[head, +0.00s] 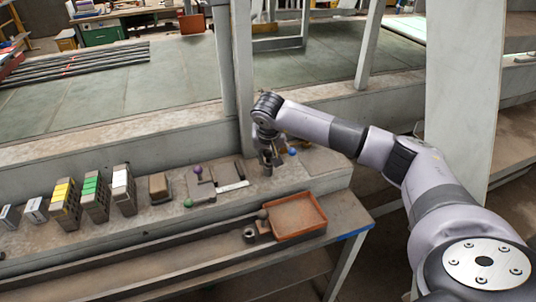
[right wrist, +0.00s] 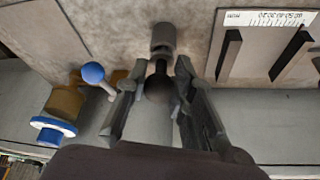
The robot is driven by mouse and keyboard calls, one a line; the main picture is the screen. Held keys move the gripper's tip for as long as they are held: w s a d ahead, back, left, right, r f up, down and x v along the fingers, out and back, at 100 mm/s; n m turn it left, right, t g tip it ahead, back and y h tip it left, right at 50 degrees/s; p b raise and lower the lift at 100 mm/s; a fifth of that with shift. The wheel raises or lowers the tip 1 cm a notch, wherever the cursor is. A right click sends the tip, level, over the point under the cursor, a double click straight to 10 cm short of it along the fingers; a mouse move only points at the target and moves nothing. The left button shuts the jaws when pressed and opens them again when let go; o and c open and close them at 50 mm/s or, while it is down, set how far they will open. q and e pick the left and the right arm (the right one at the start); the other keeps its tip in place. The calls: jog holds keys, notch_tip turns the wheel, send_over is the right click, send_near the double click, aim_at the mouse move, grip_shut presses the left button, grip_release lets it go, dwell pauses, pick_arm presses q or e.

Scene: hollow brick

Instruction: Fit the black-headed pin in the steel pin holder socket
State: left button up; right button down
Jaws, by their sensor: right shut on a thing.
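My right gripper (head: 267,165) is low over the stone ledge, to the right of a white-scaled ruler or caliper. In the right wrist view, its two fingers (right wrist: 157,100) are closed around the black ball head of the pin (right wrist: 157,87). A short neck runs from the black head towards a grey steel cylinder (right wrist: 163,38), apparently the pin holder socket. The pin and cylinder look in line, but I cannot tell how deep the pin sits. In the head view the gripper hides the pin. My left gripper is not in view.
A blue-headed pin (right wrist: 93,73) stands close beside one finger; it also shows in the head view (head: 292,152). The white-scaled tool (head: 232,186) and purple (head: 197,169) and green (head: 188,203) balls lie left. An orange-rimmed tray (head: 300,237) is in front.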

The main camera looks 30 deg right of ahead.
jog(key=shift+f, duration=0.2)
jog(key=c, duration=1.3)
grip_release()
jog(key=shift+r, duration=0.1)
jog(key=v, duration=1.2)
